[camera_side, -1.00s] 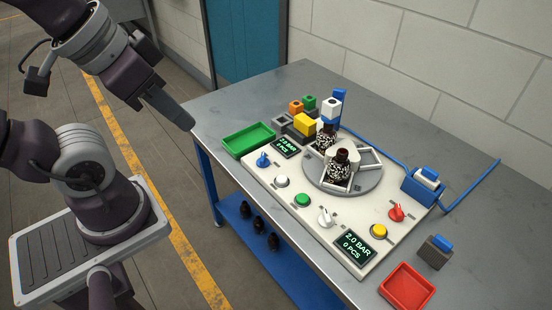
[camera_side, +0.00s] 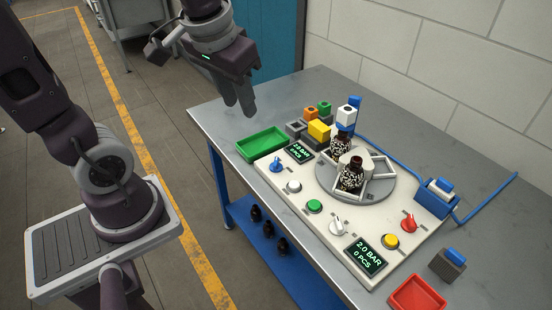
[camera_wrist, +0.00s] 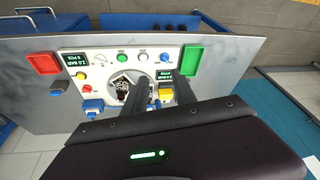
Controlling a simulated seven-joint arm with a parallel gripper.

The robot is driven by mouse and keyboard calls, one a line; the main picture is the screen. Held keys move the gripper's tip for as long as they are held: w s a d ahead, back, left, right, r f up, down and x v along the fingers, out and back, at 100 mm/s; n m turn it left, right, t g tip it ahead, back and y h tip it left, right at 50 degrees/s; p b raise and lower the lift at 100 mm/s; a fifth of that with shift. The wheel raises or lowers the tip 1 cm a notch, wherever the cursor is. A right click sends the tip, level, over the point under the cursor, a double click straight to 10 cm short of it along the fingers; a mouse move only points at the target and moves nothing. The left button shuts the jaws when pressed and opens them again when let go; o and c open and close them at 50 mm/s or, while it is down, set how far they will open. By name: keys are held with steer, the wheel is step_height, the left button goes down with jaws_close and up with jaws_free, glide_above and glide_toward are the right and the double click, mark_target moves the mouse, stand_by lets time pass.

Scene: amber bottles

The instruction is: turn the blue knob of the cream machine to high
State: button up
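The cream machine (camera_side: 319,228) lies on the grey table as a flat panel. Its blue knob (camera_side: 276,166) is at the left corner, near the green tray and a small display. The knob also shows in the wrist view (camera_wrist: 165,57), near the green tray, beyond my fingers. The marks around it are too small to read. My gripper (camera_side: 239,106) is in the air above the table's far left part, clear of the knob. In the wrist view its two fingers (camera_wrist: 159,84) are apart with nothing between them. They hide part of the panel.
A turntable (camera_side: 326,184) carries amber bottles (camera_side: 351,175). The green tray (camera_side: 262,144) and colored blocks (camera_side: 319,130) stand behind the knob. White (camera_side: 338,228) and red (camera_side: 408,224) knobs and several buttons share the panel. A red tray (camera_side: 417,294) is at the near right.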

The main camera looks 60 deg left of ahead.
steer(key=w+a+f+n+g, duration=0.1)
steer(key=w+a+f+n, duration=0.1)
steer(key=w+f, duration=0.25)
steer(key=n+g+h, duration=0.2)
steer(key=n, duration=0.2)
glide_above(276, 161)
step_height(276, 161, down, 15)
step_height(276, 161, down, 7)
steer(key=shift+f, duration=0.1)
jaws_close()
